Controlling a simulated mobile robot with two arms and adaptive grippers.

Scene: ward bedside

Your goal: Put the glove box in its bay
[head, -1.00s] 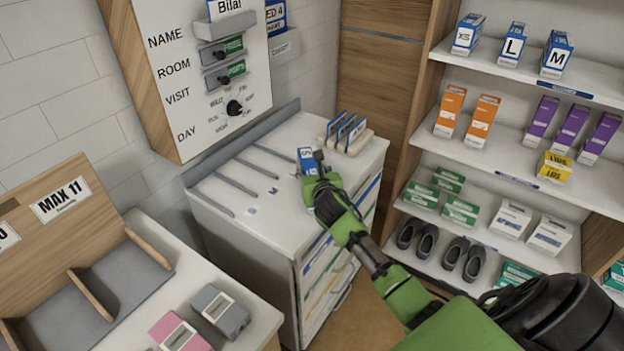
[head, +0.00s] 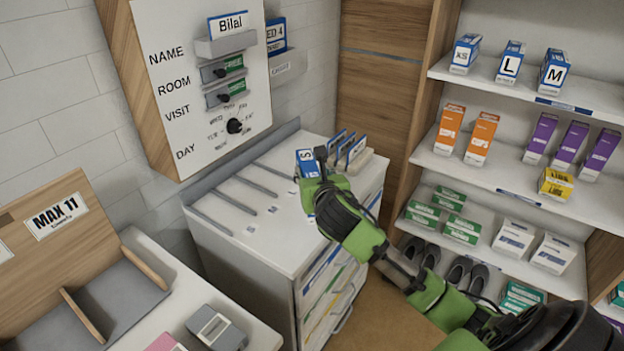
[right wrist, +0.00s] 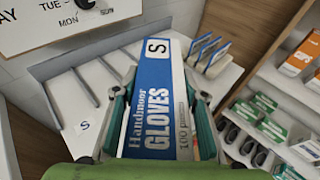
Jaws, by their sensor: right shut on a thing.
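The blue and white glove box (head: 306,164) is marked S, and it reads "Handmoor GLOVES" in the right wrist view (right wrist: 157,100). My right gripper (head: 318,180) is shut on it, with a green-sided finger on each long side in the right wrist view (right wrist: 157,120). The box is over the right part of the white cabinet top (head: 284,236); I cannot tell whether it touches it. Grey dividers (head: 232,211) mark bays on the top, left of the box. A small S label (right wrist: 82,126) lies at a bay's front. My left gripper is not in view.
Upright blue and white cards (head: 345,148) stand in a holder behind the box. Shelves (head: 530,185) with boxes and shoes are at the right. A wall board (head: 200,80) hangs behind the cabinet. A grey device (head: 215,328) is on the front-left counter.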

